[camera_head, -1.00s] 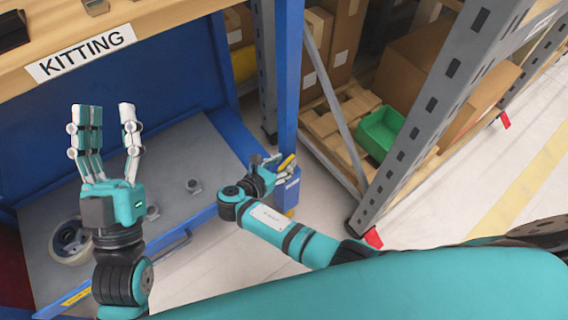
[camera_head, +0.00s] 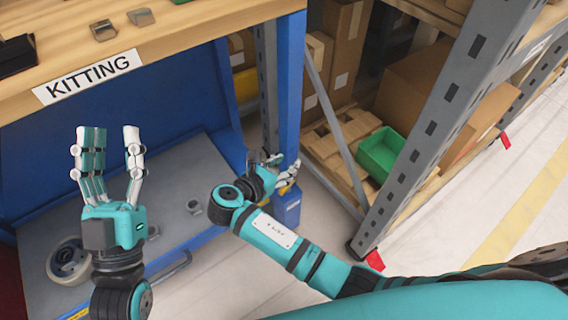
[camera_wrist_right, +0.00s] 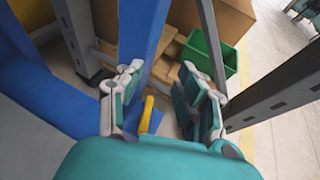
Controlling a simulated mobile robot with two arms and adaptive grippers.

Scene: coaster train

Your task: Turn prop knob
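I cannot make out a prop knob for certain in either view. My right gripper (camera_head: 281,168) is at the blue bench leg, just above a small blue box (camera_head: 288,208) beside the leg. In the right wrist view my right gripper (camera_wrist_right: 160,78) has its fingers spread apart. A yellow piece (camera_wrist_right: 146,114) shows between them, with the blue leg (camera_wrist_right: 143,40) behind; contact cannot be told. My left gripper (camera_head: 111,140) points up with its fingers apart and empty, in front of the blue bench panel.
The wooden bench top (camera_head: 200,22) with a KITTING label (camera_head: 88,77) is above. A wheel (camera_head: 68,262) and metal nuts (camera_head: 193,207) lie on the grey lower shelf. A grey rack (camera_head: 425,130) with boxes and a green bin (camera_head: 381,154) stands at right.

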